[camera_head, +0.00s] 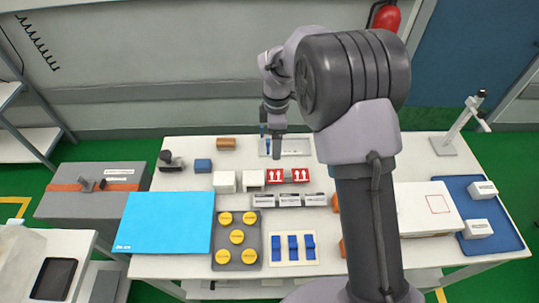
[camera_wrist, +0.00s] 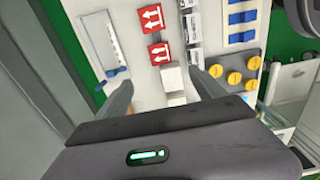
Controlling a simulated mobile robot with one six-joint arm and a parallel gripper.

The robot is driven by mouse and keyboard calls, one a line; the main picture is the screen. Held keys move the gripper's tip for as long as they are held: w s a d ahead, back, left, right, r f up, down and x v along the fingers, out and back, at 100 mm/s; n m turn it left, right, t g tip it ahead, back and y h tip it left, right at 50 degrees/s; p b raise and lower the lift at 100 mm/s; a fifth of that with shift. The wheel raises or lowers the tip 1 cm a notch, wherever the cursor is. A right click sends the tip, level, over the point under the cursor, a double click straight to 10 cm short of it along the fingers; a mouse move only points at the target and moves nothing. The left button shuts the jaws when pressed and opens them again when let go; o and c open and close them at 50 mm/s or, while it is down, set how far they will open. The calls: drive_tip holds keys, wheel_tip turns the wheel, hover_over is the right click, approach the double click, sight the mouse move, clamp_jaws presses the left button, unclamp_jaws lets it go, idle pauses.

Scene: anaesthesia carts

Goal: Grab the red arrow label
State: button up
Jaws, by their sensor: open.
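Two red labels with white up arrows, a left one (camera_head: 275,176) and a right one (camera_head: 300,175), sit side by side on blocks on the white table (camera_head: 180,280) in the head view. In the wrist view they appear one above the other, the upper one (camera_wrist: 152,18) and the lower one (camera_wrist: 159,52). My gripper (camera_wrist: 162,88) is open and empty, its two fingers spread apart in the wrist view, with the labels beyond them. In the head view my gripper (camera_head: 277,153) hangs behind the labels, apart from them.
White blocks (camera_head: 225,182) stand left of the labels. Grey blocks with white labels (camera_head: 290,200) lie in front. A yellow-button panel (camera_head: 237,237), a blue-switch panel (camera_head: 292,248) and a blue sheet (camera_head: 165,223) lie nearer.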

drive_tip(key=b, duration=0.4)
hover_over(275, 176)
wheel_tip(275, 176, down, 12)
drive_tip(key=shift+d+r, duration=0.1)
drive_tip(key=shift+d, duration=0.05)
wheel_tip(275, 176, down, 5)
drive_tip(key=shift+w+r+b, duration=0.1)
drive_tip(key=shift+b, duration=0.85)
drive_tip(key=shift+f, duration=0.3)
